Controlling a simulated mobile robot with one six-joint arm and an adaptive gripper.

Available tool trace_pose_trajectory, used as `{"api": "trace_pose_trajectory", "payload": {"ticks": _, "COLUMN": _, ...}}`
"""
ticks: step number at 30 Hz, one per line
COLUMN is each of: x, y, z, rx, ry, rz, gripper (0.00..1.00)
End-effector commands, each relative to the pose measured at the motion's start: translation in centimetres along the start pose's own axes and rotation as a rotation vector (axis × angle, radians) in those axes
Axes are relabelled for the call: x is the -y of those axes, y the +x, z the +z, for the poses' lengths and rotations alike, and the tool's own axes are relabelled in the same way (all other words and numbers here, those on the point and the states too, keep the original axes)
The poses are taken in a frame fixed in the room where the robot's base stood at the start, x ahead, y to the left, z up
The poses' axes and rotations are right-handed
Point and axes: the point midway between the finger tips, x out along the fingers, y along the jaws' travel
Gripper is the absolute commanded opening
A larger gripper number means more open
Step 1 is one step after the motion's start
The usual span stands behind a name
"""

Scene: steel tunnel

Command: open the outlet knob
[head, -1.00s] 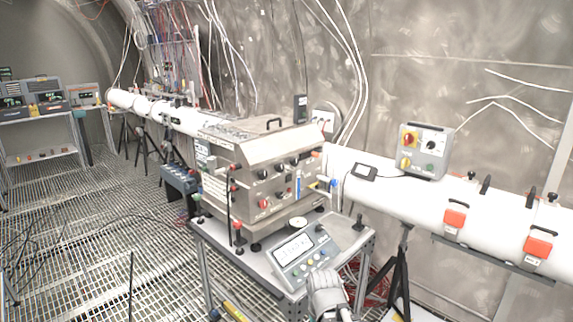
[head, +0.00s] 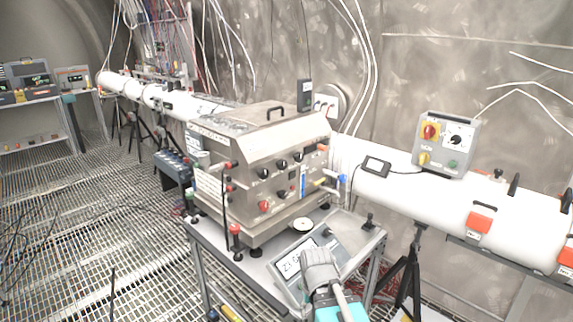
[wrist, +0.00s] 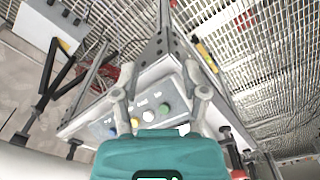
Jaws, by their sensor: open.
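A steel box (head: 285,145) stands on the table, its sloped front set with several black knobs (head: 281,164), a red knob (head: 264,207) and a blue-handled fitting (head: 342,179). The labels are too small to read, so I cannot tell which one is the outlet knob. My gripper (head: 318,256) is in front of and below the box, over the grey control panel (head: 290,262), and hides part of it. In the wrist view my gripper (wrist: 160,88) is open, its two fingers apart with nothing held between them. Panel buttons (wrist: 150,112) show beyond them.
The table (head: 228,258) has a narrow clear strip in front of the box. A white pipe (head: 395,190) runs right behind it, carrying a switch box (head: 446,145). A black tripod (head: 408,270) stands right of the table. Grated floor (head: 130,240) lies open at left.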

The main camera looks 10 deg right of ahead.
Motion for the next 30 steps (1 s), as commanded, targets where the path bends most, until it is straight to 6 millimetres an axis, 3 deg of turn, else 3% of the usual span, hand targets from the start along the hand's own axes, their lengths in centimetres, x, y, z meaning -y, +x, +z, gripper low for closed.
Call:
{"api": "trace_pose_trajectory", "payload": {"ticks": 8, "x": 0.0, "y": 0.0, "z": 0.0, "rx": 0.000, "ry": 0.000, "rz": 0.000, "gripper": 0.59}}
{"api": "trace_pose_trajectory", "payload": {"ticks": 13, "x": 0.1, "y": -0.1, "z": -0.4, "rx": -0.006, "ry": 0.018, "rz": -0.014, "gripper": 0.91}}
{"api": "trace_pose_trajectory", "payload": {"ticks": 17, "x": 1.0, "y": -0.3, "z": -1.5, "rx": -0.024, "ry": 0.076, "rz": -0.063, "gripper": 0.93}}
{"api": "trace_pose_trajectory", "payload": {"ticks": 23, "x": 2.6, "y": -1.4, "z": -5.5, "rx": -0.070, "ry": 0.299, "rz": -0.238, "gripper": 0.93}}
{"api": "trace_pose_trajectory", "payload": {"ticks": 30, "x": 3.9, "y": -4.8, "z": -12.8, "rx": -0.082, "ry": 0.735, "rz": -0.587, "gripper": 0.93}}
